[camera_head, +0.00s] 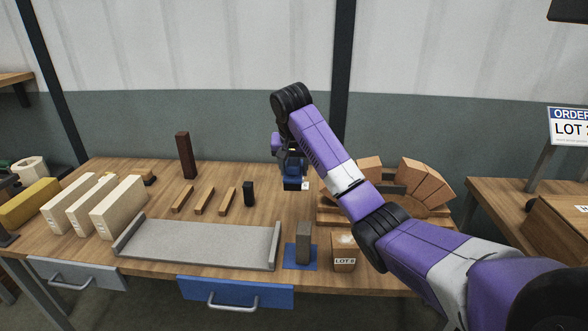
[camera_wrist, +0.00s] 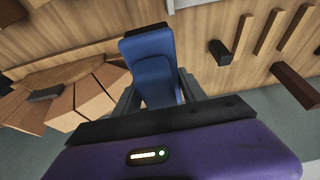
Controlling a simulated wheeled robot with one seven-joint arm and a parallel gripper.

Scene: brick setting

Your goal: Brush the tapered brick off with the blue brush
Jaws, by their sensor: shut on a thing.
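My gripper (camera_head: 290,160) is shut on the blue brush (camera_head: 292,172) and holds it above the back middle of the table. The brush has a dark lower end in the head view. In the wrist view the blue brush (camera_wrist: 150,62) stands out between the two fingers. A grey-brown brick (camera_head: 303,243) stands upright on a blue mat (camera_head: 290,264) at the table's front; it may be the tapered brick. Tan wedge-shaped bricks (camera_head: 427,185) stand in an arch at the right, partly hidden by my arm. The brush is apart from all of them.
A small black block (camera_head: 248,193), wooden strips (camera_head: 204,201), a tall dark red block (camera_head: 186,155) and cream slabs (camera_head: 118,207) stand further left.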

